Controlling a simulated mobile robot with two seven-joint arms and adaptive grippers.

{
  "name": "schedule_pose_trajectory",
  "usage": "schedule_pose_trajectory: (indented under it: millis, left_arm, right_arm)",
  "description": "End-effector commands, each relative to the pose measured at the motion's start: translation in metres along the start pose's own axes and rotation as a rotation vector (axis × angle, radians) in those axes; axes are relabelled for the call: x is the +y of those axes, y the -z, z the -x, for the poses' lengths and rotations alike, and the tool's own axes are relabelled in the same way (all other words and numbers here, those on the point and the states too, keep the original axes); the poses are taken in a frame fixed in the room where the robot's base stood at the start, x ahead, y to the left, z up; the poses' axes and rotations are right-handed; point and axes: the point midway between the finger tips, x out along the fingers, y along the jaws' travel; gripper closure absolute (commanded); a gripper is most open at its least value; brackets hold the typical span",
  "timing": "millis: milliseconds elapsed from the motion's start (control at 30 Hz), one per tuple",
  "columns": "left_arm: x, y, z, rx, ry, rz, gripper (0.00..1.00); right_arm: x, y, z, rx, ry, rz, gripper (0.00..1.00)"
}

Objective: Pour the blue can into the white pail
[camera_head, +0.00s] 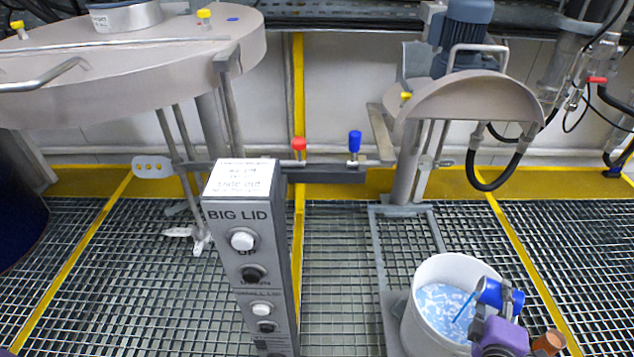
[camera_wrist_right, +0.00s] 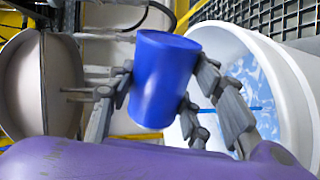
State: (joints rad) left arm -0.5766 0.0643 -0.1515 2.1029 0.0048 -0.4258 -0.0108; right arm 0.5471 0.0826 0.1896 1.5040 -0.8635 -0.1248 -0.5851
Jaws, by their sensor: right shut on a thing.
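The blue can (camera_head: 489,291) is tilted over the right side of the white pail (camera_head: 417,325). My right gripper (camera_head: 508,302) is shut around the can. The pail stands on the grating, and its inside shows a mottled blue and white surface. A thin blue streak (camera_head: 463,307) runs from the can's mouth down into the pail. In the right wrist view the can (camera_wrist_right: 163,75) sits between the fingers of my right gripper (camera_wrist_right: 165,95), with the pail (camera_wrist_right: 296,75) behind to the right. The can's inside is hidden. My left gripper is not in view.
A control box (camera_head: 246,262) marked BIG LID stands in the middle. A large round lid (camera_head: 130,75) is at the left, and a smaller lid (camera_head: 470,98) with a motor (camera_head: 468,25) is above and behind the pail. Open grating (camera_head: 340,270) lies between box and pail.

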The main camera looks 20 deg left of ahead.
Motion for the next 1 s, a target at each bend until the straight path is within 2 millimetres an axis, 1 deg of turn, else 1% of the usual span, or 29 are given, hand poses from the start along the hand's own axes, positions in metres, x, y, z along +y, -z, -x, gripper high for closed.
schedule_pose_trajectory:
  millis: [33,733,767,800,833,900,1000]
  left_arm:
    - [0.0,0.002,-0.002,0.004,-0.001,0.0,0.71]
    - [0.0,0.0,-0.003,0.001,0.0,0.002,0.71]
    - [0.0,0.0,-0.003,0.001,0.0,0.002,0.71]
    - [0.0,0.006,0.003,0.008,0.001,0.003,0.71]
    - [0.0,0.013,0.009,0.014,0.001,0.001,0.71]
    - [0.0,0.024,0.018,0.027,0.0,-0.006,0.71]
    - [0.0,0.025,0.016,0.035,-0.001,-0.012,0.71]
  right_arm:
    - [0.0,0.001,0.0,-0.001,-0.001,0.005,0.87]
    - [0.0,0.003,0.0,-0.016,-0.001,0.078,0.87]
    - [-0.001,0.001,0.0,-0.013,0.0,0.062,0.87]
    - [0.004,-0.002,0.001,0.0,0.0,-0.008,0.87]
    - [0.013,-0.005,0.001,0.018,-0.003,-0.084,0.87]
    - [0.022,-0.021,0.002,0.048,-0.004,-0.218,0.87]
    - [0.016,-0.02,0.003,0.059,-0.001,-0.263,0.87]
